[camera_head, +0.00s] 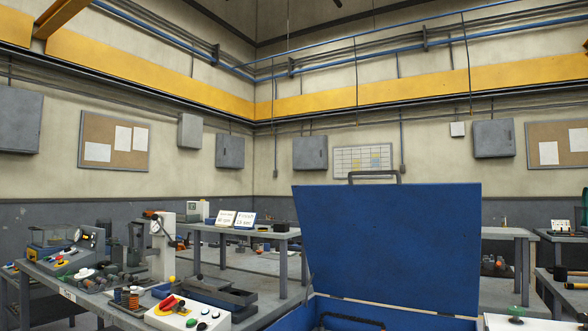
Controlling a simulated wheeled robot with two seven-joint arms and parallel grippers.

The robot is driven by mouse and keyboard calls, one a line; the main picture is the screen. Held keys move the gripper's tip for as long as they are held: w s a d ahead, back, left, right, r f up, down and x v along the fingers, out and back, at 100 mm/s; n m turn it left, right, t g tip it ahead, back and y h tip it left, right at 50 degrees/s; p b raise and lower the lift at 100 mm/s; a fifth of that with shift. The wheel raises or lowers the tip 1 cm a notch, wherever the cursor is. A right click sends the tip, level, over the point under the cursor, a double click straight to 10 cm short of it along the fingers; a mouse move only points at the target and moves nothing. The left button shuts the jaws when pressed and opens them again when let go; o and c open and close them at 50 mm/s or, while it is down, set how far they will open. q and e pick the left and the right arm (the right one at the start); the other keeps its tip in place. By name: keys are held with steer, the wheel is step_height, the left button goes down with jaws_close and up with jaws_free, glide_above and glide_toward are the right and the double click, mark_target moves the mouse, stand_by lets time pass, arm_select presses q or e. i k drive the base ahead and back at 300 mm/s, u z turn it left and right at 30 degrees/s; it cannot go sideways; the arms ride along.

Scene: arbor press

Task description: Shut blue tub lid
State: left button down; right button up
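The blue tub (388,314) is at the bottom centre, cut off by the lower edge of the head view. Its blue lid (390,245) stands raised and open, leaning slightly. A dark handle (374,173) shows at the lid's top edge. Another dark bar or handle (352,320) shows inside the tub at the bottom edge. A thin stay runs along the lid's left side down to the tub. The tub's inside is mostly out of view. Neither of my grippers is visible in the head view.
A grey workbench (262,312) on the left carries a control box with coloured buttons (188,312), gauges and several small parts. A farther table (281,236) stands behind. A white surface (530,324) with a green-topped object (516,312) lies right of the tub.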

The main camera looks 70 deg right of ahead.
mark_target(413, 245)
steer(key=i, duration=0.65)
steer(key=z, duration=3.45)
